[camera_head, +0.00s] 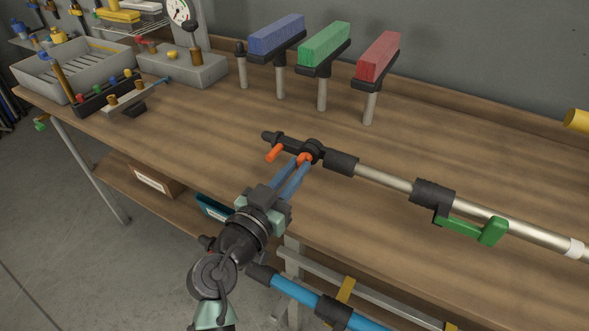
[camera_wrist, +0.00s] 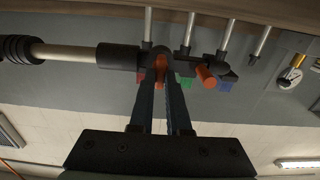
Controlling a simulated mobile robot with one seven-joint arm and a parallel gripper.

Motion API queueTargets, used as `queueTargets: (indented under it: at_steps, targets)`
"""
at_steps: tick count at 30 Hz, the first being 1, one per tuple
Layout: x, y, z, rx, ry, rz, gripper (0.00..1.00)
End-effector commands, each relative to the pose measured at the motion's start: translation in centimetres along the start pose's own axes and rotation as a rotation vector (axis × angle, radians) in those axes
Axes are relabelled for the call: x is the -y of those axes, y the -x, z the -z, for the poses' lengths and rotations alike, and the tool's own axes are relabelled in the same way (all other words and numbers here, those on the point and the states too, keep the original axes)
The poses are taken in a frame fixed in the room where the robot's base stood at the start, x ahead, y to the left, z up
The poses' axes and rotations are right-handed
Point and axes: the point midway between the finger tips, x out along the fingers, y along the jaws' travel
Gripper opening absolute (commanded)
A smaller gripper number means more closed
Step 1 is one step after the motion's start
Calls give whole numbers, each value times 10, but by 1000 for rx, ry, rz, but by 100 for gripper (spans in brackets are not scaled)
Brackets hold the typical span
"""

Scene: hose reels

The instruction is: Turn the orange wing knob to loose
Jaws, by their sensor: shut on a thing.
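The orange wing knob (camera_head: 304,158) sits on the black fitting (camera_head: 312,148) at the left end of a metal pole (camera_head: 385,181) over the workbench. My gripper (camera_head: 302,162) reaches up to it from the front, its two blue fingers shut on the knob. In the wrist view the knob (camera_wrist: 160,66) shows as an orange strip between my fingertips (camera_wrist: 161,72). The fingers cover part of it, so its turned angle is hard to read. A separate orange peg (camera_head: 274,152) sticks out of the black end piece just left of my fingertips.
A green lever (camera_head: 470,230) hangs from a black clamp farther right on the pole. A blue tube (camera_head: 295,290) lies in front, below the bench edge. Blue, green and red blocks (camera_head: 325,45) stand on posts behind.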

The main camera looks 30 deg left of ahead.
Motion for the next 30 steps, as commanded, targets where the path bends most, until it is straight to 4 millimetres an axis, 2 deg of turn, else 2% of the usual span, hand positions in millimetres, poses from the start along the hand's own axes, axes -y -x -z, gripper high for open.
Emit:
queueTargets:
  at_steps: [11, 30]
  targets:
    - [2, 0, 0, 1, 195, 1, 0]
    - [4, 1, -1, 1, 799, 3, 0]
